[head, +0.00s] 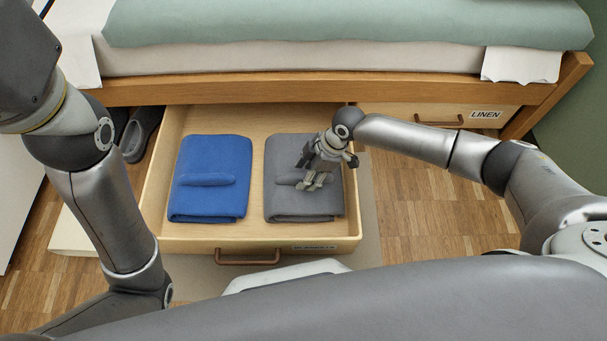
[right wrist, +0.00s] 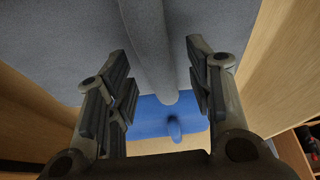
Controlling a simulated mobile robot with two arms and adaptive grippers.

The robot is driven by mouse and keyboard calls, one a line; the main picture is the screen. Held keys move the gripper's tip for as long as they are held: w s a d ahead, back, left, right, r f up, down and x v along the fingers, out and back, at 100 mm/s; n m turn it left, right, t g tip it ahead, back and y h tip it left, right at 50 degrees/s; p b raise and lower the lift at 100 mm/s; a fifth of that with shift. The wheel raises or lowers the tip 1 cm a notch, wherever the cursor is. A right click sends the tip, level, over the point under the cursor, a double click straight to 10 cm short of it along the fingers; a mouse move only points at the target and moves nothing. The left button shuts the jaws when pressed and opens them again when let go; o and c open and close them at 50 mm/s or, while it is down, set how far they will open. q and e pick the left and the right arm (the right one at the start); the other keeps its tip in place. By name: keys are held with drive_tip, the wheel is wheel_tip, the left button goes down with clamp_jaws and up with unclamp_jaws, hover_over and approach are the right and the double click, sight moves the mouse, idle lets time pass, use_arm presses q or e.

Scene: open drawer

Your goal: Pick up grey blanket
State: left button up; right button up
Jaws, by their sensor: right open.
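The grey blanket (head: 305,205) lies folded in the right part of the open drawer (head: 258,228), with a raised roll across its top. My right gripper (head: 314,178) is over the blanket, pointing down at it. In the right wrist view the gripper (right wrist: 160,78) is open, its fingers on either side of the blanket's grey roll (right wrist: 150,45). No gap between the fingers and the roll has closed; whether the fingertips touch the blanket's flat top is unclear. My left gripper is out of view.
A folded blue blanket (head: 211,165) lies beside the grey one, to its left. Dark shoes (head: 141,132) stand left of the drawer. A closed drawer labelled LINEN (head: 440,117) is at right, under the bed (head: 300,58). The drawer walls surround the blankets.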

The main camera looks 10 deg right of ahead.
clamp_jaws()
idle(0.3)
drive_tip(key=shift+r, duration=0.15)
